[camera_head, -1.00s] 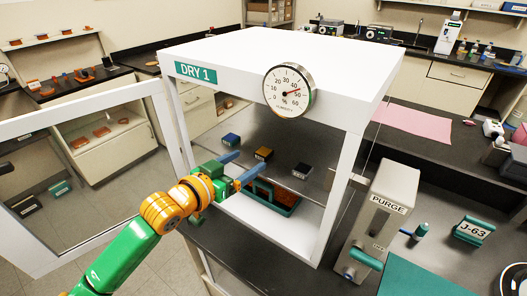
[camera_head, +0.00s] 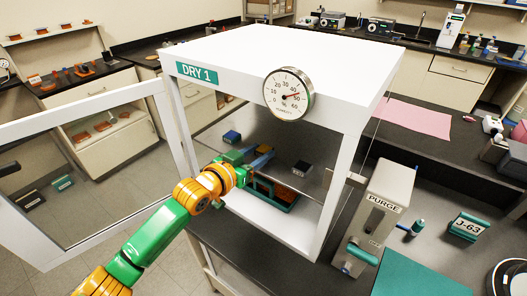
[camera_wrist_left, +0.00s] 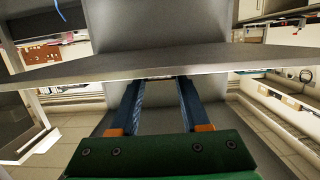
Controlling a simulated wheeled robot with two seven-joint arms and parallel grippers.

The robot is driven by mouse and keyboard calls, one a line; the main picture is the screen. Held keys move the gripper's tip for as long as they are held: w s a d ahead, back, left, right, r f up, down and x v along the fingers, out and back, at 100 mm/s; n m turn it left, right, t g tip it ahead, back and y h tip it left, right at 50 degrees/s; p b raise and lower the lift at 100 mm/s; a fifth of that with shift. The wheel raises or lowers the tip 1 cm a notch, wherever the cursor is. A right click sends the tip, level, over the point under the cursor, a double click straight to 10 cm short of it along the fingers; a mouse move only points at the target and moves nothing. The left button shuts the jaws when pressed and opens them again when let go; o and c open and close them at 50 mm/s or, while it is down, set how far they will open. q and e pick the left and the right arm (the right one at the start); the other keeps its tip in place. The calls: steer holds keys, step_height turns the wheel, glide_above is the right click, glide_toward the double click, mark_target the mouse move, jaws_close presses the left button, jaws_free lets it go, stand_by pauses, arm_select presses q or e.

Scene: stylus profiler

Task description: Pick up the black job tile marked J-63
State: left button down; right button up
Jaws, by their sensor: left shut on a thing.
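My left gripper (camera_head: 258,154) reaches into the white dry cabinet (camera_head: 352,70) marked DRY 1. Its blue fingers are around the dark tile with the orange top (camera_head: 265,149), which they partly cover. In the left wrist view the two fingers (camera_wrist_left: 160,90) stand apart, and a grey panel hides their tips and what is between them. A black tile (camera_head: 302,168) with a small pale label lies to the right on the cabinet floor, apart from the fingers; its label is too small to read. A blue-topped tile (camera_head: 232,137) lies to the left. My right gripper is not in view.
A green-framed tray (camera_head: 285,203) stands just in front of the tiles. The glass door (camera_head: 85,175) is open at left. A purge box (camera_head: 378,215) stands right of the cabinet, and a sign reading J-63 (camera_head: 468,227) is farther right.

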arm_select(q)
steer(key=shift+r, duration=1.45)
steer(key=s+d+r+b, duration=0.2)
steer(key=s+r+b, duration=0.1)
steer(key=s+r, duration=0.7)
steer(key=s, duration=0.4)
steer(key=shift+w+d, duration=0.1)
steer(key=c, duration=1.2)
jaws_free()
jaws_close()
